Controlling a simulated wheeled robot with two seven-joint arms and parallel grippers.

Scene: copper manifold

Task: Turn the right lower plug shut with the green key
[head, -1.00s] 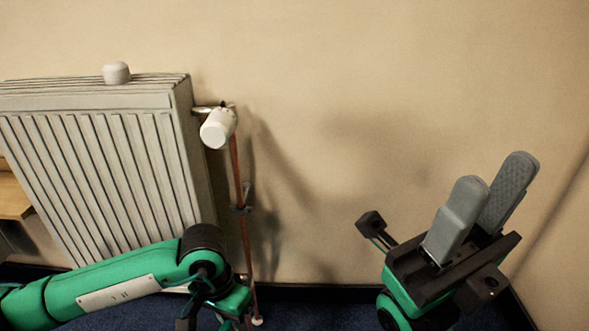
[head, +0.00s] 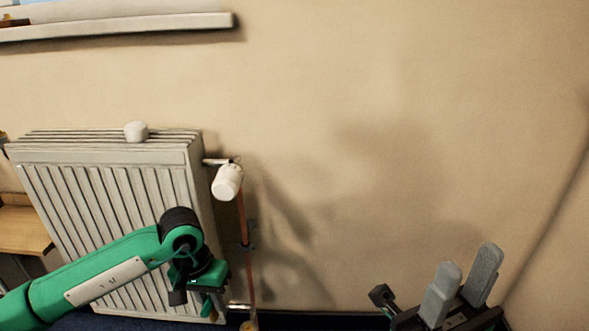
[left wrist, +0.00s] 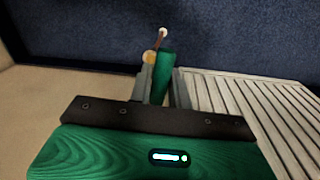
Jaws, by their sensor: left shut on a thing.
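My left gripper (head: 207,292) is in front of the radiator's lower right corner in the head view. In the left wrist view its fingers (left wrist: 162,88) are shut on the green key (left wrist: 166,70), which points away from me. A round brass-coloured part (left wrist: 149,57) shows just left of the key; it also shows at the bottom of the head view (head: 249,325). I cannot tell whether the key touches it. The right lower plug is not clearly visible. My right gripper (head: 462,285) is open and empty, low on the right, away from the radiator.
The white radiator (head: 110,210) hangs on the beige wall, with a white cap (head: 136,131) on top. A white valve head (head: 227,182) sits at its upper right, above a copper pipe (head: 243,220). A wooden piece (head: 22,230) stands at far left. The wall between my grippers is clear.

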